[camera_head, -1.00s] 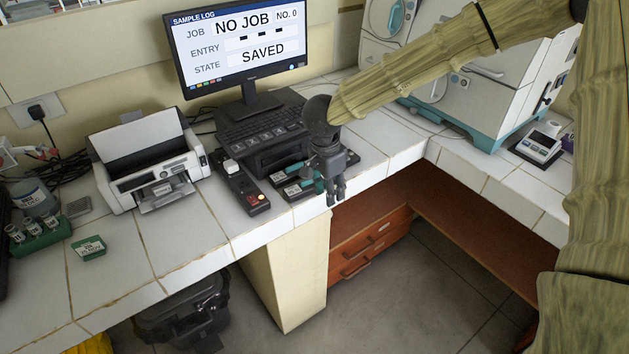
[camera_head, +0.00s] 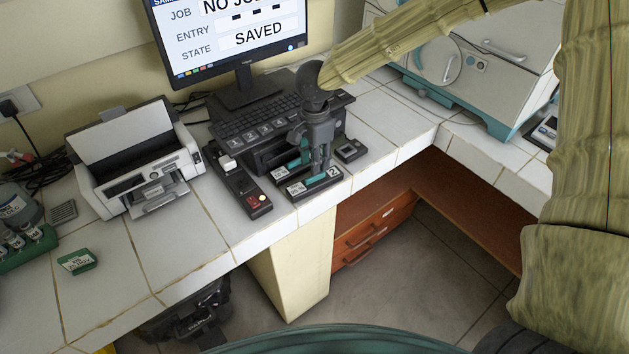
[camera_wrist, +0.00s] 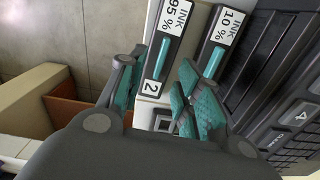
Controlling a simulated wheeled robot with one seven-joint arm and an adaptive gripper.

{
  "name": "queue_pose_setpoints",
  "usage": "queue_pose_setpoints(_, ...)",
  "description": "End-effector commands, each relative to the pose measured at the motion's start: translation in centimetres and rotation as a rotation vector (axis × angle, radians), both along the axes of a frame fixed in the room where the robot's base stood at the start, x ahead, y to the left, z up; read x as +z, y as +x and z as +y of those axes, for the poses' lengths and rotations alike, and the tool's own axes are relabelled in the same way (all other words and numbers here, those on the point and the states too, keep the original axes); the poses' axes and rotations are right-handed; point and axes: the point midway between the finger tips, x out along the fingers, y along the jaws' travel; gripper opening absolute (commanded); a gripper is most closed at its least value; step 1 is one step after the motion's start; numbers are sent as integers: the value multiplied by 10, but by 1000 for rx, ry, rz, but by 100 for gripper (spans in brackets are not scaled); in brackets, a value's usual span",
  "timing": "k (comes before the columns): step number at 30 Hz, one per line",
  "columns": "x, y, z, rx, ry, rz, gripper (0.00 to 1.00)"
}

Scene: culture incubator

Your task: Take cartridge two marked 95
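Cartridge two marked 95 (camera_wrist: 168,40) is a dark bar with white labels reading INK 95 % and 2 and a teal strip. In the head view this cartridge (camera_head: 313,186) lies in a dark holder at the counter's front edge. A second cartridge marked 10 % (camera_wrist: 218,45) lies beside it, on the right in the wrist view. My gripper (camera_wrist: 155,92) is open, with teal-padded fingers apart on either side of cartridge two's numbered end. In the head view my gripper (camera_head: 318,158) points down over the holder. Whether the fingers touch the cartridge cannot be told.
A dark device with a red-lit button (camera_head: 240,185) stands left of the holder. The keyboard (camera_head: 265,122) and monitor (camera_head: 230,40) are behind. A small dark block (camera_head: 350,150) sits to the right. A printer (camera_head: 135,165) stands farther left. Open floor lies in front.

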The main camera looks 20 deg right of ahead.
Motion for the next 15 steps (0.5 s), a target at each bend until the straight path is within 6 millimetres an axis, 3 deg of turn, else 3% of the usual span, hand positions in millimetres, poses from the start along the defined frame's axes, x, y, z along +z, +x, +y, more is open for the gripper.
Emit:
queue_pose_setpoints(7,-15,1,0,2,-1,2,34)
queue_pose_setpoints(15,-50,3,-1,3,-1,2,34)
